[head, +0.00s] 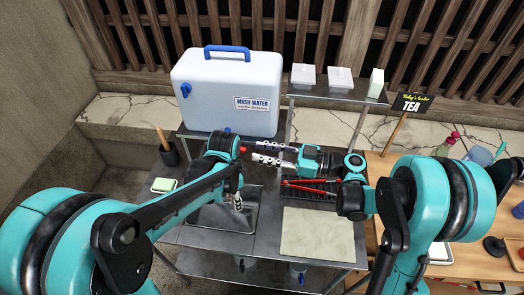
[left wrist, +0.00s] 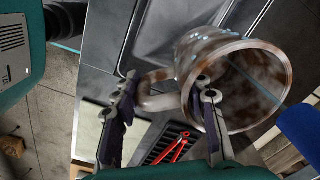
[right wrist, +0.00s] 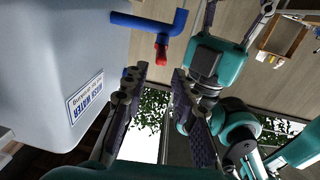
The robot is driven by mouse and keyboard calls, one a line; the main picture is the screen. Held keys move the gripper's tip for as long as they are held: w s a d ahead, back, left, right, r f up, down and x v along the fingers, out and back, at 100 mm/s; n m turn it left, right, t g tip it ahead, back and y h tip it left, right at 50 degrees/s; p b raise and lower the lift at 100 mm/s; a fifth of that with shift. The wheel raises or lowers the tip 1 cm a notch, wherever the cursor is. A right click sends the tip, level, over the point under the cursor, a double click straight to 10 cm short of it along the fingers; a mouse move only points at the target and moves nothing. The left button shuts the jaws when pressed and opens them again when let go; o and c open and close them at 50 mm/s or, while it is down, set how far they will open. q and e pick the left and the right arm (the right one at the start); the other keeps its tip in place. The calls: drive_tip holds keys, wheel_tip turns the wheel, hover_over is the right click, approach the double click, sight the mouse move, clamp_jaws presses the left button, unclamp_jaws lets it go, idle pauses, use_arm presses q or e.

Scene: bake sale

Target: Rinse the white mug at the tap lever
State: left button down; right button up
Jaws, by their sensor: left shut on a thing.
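The white mug (left wrist: 235,85) fills the right of the left wrist view, tilted, with brown stains and drops on it. My left gripper (left wrist: 163,98) is shut on its handle. In the head view my left gripper (head: 237,203) hangs over the sink basin (head: 215,217); I cannot make out the mug there. The red tap lever (head: 243,149) shows at the front of the wash water container (head: 222,92). In the right wrist view the lever (right wrist: 162,48) sits on a blue tap (right wrist: 150,22), beyond my right fingertips. My right gripper (head: 257,152) is open and empty, beside the lever.
A black rack (head: 322,194) with red tongs and a pale mat (head: 318,235) lie right of the sink. A green sponge (head: 163,185) and a brush holder (head: 169,154) stand at its left. A raised shelf (head: 335,92) holds white containers.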

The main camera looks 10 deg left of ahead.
drive_tip(key=shift+w, duration=0.1)
clamp_jaws()
drive_tip(key=w+d+m+g, duration=0.4)
drive_tip(key=w+d+m, duration=0.3)
drive_tip(key=m, duration=0.8)
drive_tip(key=s+a, duration=0.3)
drive_tip(key=a, duration=0.8)
drive_tip(key=shift+s+a+f, duration=0.2)
drive_tip(key=shift+s+a, duration=0.05)
drive_tip(key=shift+s, duration=0.1)
